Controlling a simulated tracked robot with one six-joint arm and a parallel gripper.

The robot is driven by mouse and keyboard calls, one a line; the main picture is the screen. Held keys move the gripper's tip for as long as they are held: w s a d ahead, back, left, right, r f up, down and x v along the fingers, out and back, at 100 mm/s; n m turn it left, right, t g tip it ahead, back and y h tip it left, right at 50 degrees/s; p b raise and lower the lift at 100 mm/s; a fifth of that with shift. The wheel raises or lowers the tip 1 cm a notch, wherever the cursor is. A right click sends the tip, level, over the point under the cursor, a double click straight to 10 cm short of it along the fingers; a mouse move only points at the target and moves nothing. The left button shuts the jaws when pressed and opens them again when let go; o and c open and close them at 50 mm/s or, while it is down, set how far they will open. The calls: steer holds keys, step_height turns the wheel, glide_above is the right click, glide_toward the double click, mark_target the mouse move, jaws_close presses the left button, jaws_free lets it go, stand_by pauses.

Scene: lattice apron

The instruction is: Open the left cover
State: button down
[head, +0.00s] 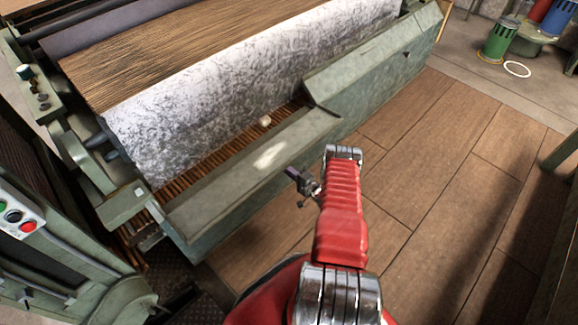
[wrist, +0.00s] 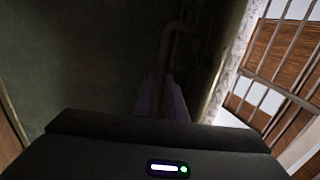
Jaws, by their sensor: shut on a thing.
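The left cover (head: 235,165) is a long green metal panel along the front of the machine, with a pale patch on its top. Brown slats (head: 205,155) show behind its back edge. My gripper (head: 303,186) is at the cover's front edge, near its right end; my red arm partly hides this area. In the wrist view, my gripper's fingers (wrist: 161,98) are shut around the lower part of a rusty bent handle (wrist: 170,48) against the dark green cover face (wrist: 85,60). The exact contact is dark.
The right green cover (head: 380,62) adjoins to the right. A mottled white roll (head: 220,85) lies behind. A small pale lump (head: 265,121) sits on the slats. A control panel (head: 18,215) stands at left. Brown floor (head: 420,150) is clear; a green bin (head: 498,42) stands far right.

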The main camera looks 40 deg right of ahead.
steer(key=shift+a+f, duration=0.15)
steer(key=shift+f, duration=0.4)
steer(key=shift+a+f, duration=0.15)
steer(key=shift+f, duration=0.35)
steer(key=c, duration=1.8)
jaws_free()
steer(key=shift+f, duration=0.1)
steer(key=s, duration=0.4)
steer(key=s+d, duration=0.1)
steer(key=s, duration=0.4)
steer(key=s+d, duration=0.1)
steer(key=s, duration=0.3)
steer(key=shift+s, duration=0.2)
